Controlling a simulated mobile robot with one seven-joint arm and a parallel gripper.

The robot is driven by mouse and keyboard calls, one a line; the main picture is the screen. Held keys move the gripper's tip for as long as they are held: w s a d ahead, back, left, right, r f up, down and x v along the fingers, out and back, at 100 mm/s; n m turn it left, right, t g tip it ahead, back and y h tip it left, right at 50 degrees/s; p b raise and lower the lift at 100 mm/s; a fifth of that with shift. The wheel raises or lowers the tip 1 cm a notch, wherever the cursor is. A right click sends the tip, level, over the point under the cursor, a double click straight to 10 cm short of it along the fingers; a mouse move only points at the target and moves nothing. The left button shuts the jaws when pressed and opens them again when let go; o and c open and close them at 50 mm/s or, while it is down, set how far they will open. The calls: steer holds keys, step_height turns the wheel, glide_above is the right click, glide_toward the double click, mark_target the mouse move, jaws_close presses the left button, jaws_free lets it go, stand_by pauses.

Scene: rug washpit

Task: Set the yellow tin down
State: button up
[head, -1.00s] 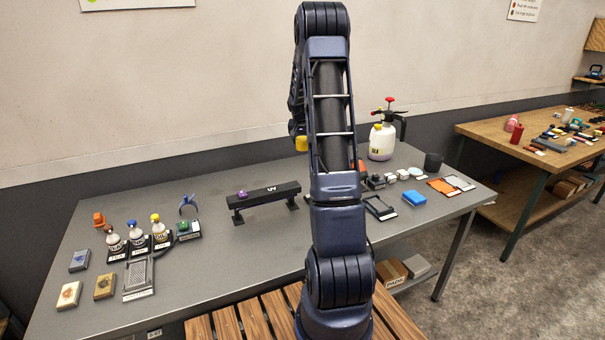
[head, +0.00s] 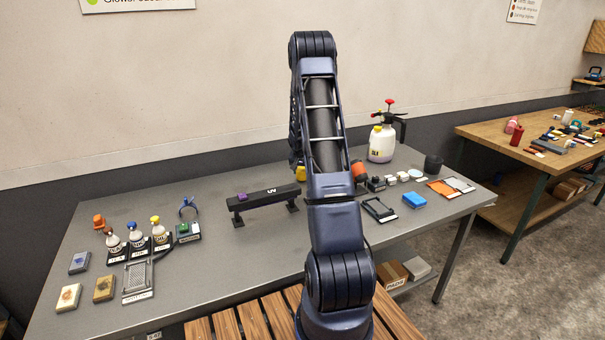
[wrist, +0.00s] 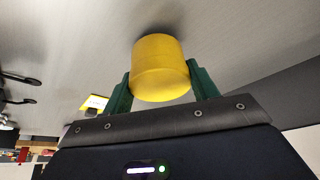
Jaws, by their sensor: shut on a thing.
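The yellow tin (wrist: 160,66) is between the two green fingers of my gripper (wrist: 161,88) in the wrist view, and the gripper is shut on it. Its far end points at the grey tabletop, with a soft shadow beside it. I cannot tell whether it touches the table. In the head view only a small yellow part of the tin (head: 300,173) shows at the left edge of my arm, which hides the rest and the gripper.
The grey table (head: 220,270) holds a black bar on feet (head: 268,195) left of my arm. Right of my arm are an orange cylinder (head: 360,170), a white sprayer (head: 382,143) and a blue block (head: 414,199). Several bottles (head: 137,235) stand at left. Table between bar and front edge is clear.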

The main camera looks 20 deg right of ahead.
steer(key=shift+f, duration=0.5)
steer(key=o, duration=1)
steer(key=shift+f, duration=0.15)
